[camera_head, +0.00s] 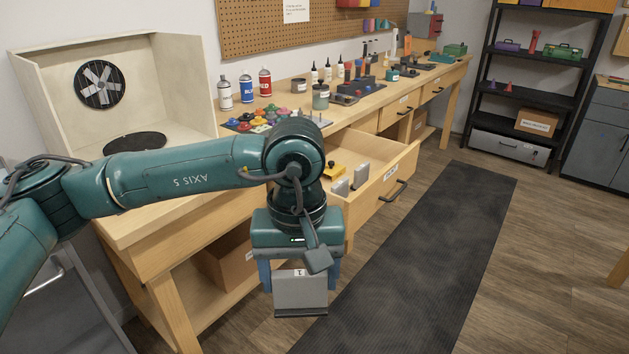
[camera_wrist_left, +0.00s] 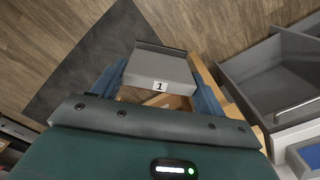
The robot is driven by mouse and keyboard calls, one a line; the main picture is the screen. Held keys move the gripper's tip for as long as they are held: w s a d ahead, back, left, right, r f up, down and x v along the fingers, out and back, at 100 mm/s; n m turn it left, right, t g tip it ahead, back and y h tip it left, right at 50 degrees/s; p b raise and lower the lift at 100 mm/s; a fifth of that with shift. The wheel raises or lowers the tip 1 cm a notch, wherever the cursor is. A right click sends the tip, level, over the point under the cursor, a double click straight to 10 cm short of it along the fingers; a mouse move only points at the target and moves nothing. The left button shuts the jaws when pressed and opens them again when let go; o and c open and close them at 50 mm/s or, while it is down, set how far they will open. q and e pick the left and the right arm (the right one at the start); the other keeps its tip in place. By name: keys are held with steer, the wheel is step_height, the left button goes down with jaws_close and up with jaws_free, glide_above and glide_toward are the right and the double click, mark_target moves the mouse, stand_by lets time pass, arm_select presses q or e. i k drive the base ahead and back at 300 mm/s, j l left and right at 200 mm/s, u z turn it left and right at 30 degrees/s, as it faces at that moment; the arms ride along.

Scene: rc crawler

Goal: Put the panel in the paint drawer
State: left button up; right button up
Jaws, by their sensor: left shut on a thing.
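The panel (camera_head: 300,294) is a grey plate with a small white label reading 1. My left gripper (camera_head: 299,282) is shut on it, with blue fingers at its two sides, and holds it in the air in front of the bench. The panel also shows between the fingers in the left wrist view (camera_wrist_left: 160,70). The open wooden drawer (camera_head: 374,202) is behind and to the right of the panel, apart from it. Its front label is too small to read. Two grey plates (camera_head: 361,176) and a yellow thing (camera_head: 333,171) are in it. My right gripper is not in view.
The workbench (camera_head: 186,203) carries spray cans (camera_head: 265,84), colored pieces and bottles. A light spray booth (camera_head: 50,95) stands at its left end. A dark mat (camera_head: 420,250) lies on the floor. An open grey container (camera_wrist_left: 237,68) shows at right in the left wrist view.

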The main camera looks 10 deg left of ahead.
mark_target(350, 160)
steer(key=i+l+u, duration=0.2)
steer(key=i+l, duration=0.75)
steer(key=i, duration=0.35)
steer(key=i+l+u, duration=0.25)
steer(key=i+l, duration=0.9)
steer(key=i, duration=0.1)
